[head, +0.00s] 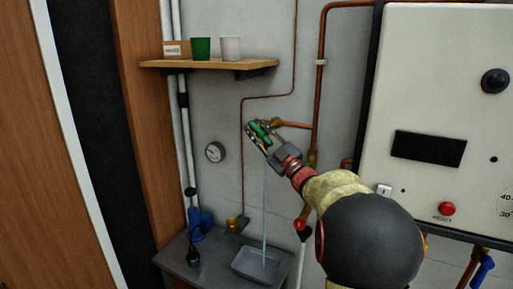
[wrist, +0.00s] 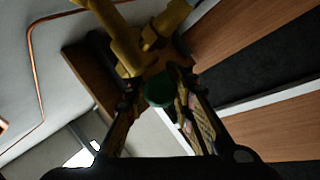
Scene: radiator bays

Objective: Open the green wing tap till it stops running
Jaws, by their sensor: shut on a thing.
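The green wing tap (head: 261,132) sits on a brass fitting at the end of a short copper branch pipe, left of the white boiler panel. My gripper (head: 258,133) is shut on the green tap, with a finger on each side of it. In the wrist view the green handle (wrist: 159,90) shows between the two fingers, with the brass tap body (wrist: 130,45) beyond it. A thin stream of water (head: 265,210) runs down from the tap into a grey tray (head: 246,275) on the bench below.
The white panel (head: 440,60) with a red reset button (head: 447,209) stands close on the right. A red-handled valve (head: 303,228) is below my arm.

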